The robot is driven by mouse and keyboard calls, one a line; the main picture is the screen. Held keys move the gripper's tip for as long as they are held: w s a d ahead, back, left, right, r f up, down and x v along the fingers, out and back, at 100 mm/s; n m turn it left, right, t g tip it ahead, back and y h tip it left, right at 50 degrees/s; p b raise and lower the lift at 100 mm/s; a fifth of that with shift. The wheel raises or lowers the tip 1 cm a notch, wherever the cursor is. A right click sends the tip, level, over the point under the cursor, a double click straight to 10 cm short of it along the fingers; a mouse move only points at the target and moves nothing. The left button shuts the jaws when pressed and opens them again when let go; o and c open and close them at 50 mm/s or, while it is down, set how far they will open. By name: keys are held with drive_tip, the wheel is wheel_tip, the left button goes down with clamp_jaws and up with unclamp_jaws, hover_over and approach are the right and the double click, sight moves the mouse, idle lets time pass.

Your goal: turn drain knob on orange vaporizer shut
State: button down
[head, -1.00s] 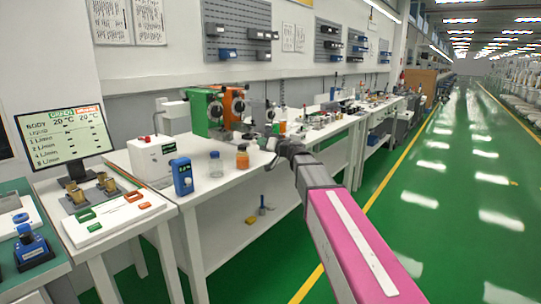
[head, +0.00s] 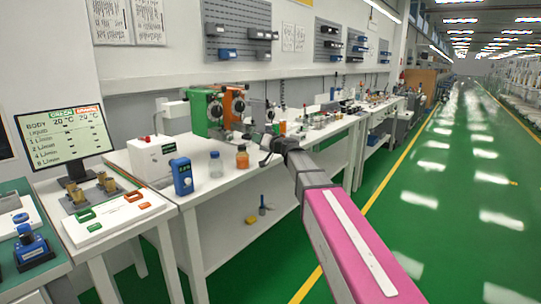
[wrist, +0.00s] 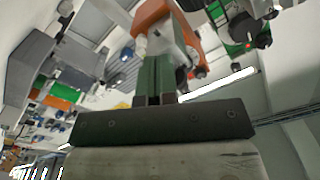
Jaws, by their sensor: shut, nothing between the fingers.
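The orange vaporizer (head: 236,98) stands on the white bench beside the green vaporizer (head: 206,112), to its right. My gripper (head: 247,136) is low in front of the orange vaporizer, partly hidden by its own dark wrist. In the wrist view my gripper (wrist: 158,57) has its two fingers together and empty, pointing up at the orange body (wrist: 156,14). The fingertips overlap the lower part of the orange vaporizer there; I cannot tell whether they touch it. The drain knob cannot be made out for certain, nor its turn position.
An amber bottle (head: 242,156), a clear bottle (head: 216,164) and a blue handheld device (head: 182,176) stand near the bench's front edge. A white box (head: 152,158) is behind them. A monitor (head: 64,137) stands at left. The green floor at right is clear.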

drive_tip(key=x, duration=0.2)
drive_tip(key=shift+w+a+r, duration=0.1)
drive_tip(key=shift+w+a, duration=0.15)
drive_tip(key=shift+w, duration=0.05)
drive_tip(key=shift+w+a+r, duration=0.3)
drive_tip(key=shift+r, duration=0.05)
idle(0.6)
drive_tip(key=f+v, duration=0.1)
drive_tip(key=v, duration=0.5)
drive_tip(key=shift+s+f, duration=0.2)
drive_tip(key=shift+s, duration=0.35)
